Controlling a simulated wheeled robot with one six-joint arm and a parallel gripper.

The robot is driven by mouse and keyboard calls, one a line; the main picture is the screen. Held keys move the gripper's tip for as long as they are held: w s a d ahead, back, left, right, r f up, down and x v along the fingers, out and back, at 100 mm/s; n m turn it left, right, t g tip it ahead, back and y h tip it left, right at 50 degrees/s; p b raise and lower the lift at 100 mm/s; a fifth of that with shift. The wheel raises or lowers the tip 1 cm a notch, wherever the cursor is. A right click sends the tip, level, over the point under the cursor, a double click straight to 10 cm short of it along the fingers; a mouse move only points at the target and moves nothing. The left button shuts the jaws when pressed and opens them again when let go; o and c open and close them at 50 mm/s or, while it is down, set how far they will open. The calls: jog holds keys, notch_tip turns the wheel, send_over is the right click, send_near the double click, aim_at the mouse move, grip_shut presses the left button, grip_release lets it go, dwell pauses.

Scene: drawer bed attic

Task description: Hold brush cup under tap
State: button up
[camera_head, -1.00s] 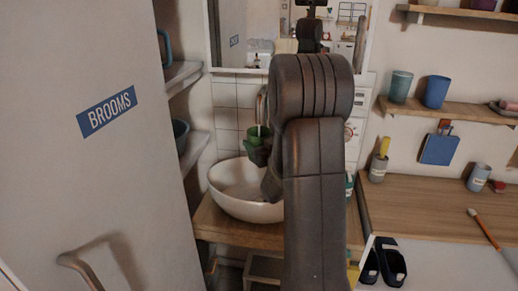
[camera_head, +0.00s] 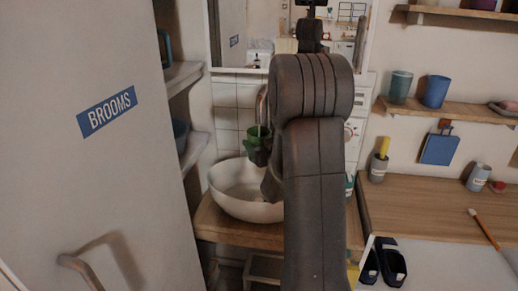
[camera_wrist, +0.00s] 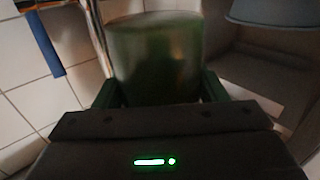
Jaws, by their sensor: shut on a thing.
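A green brush cup (camera_head: 254,135) is held over the basin, just below the tap (camera_head: 262,104). In the wrist view the green cup (camera_wrist: 155,60) fills the middle, between the fingers. My gripper (camera_head: 257,152) is shut on it. In the head view the gripper hides the cup's lower part, and my arm covers the area to the right. The cup looks roughly upright. A thin pale line shows between spout and cup, but I cannot tell whether it is water. The inside of the cup is not visible.
The white basin (camera_head: 238,205) stands on a wooden counter (camera_head: 225,232) below. A tall grey door marked BROOMS (camera_head: 105,110) and open shelves (camera_head: 188,72) stand close on the left. A mirror (camera_head: 250,38) hangs behind. A wooden desk (camera_head: 425,205) is on the right.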

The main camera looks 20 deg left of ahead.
dwell(0.3)
jog(key=s+d+b, duration=0.1)
jog(key=s+b, duration=0.2)
jog(key=s, duration=0.3)
jog(key=shift+s+d, duration=0.3)
jog(key=shift+b, duration=0.3)
jog(key=s+d+r+b, duration=0.1)
jog(key=s+d+b, duration=0.1)
jog(key=s, duration=0.5)
jog(key=shift+s, duration=0.4)
dwell(0.3)
